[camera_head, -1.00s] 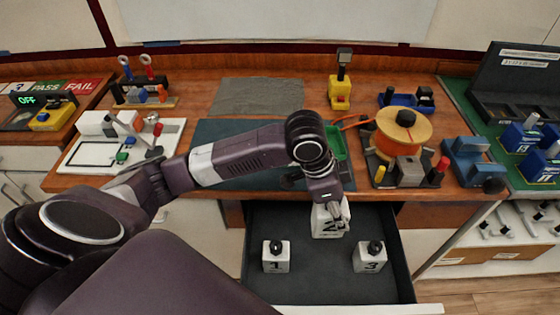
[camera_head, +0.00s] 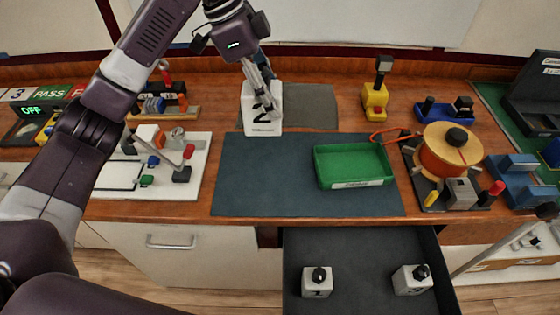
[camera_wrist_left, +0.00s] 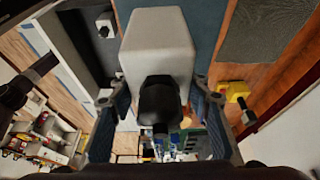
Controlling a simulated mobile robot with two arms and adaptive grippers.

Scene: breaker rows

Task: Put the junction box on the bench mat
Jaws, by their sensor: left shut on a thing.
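My left gripper (camera_head: 258,80) is shut on a white box marked 2 (camera_head: 263,116), seemingly a junction box. It holds the box by the black knob on top, as the left wrist view (camera_wrist_left: 158,45) shows. In the head view the box appears over the back left edge of the dark blue-grey bench mat (camera_head: 275,180); its height is hard to judge. Two similar white boxes, marked 1 (camera_head: 317,286) and apparently 3 (camera_head: 408,283), stand in the open drawer (camera_head: 365,255).
A green tray (camera_head: 353,166) lies on the right part of the mat, with an orange cable spool (camera_head: 450,145) to its right. A grey cloth-like mat (camera_head: 312,105) lies behind. A white board with parts (camera_head: 175,185) is at the left. The mat's left and middle are bare.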

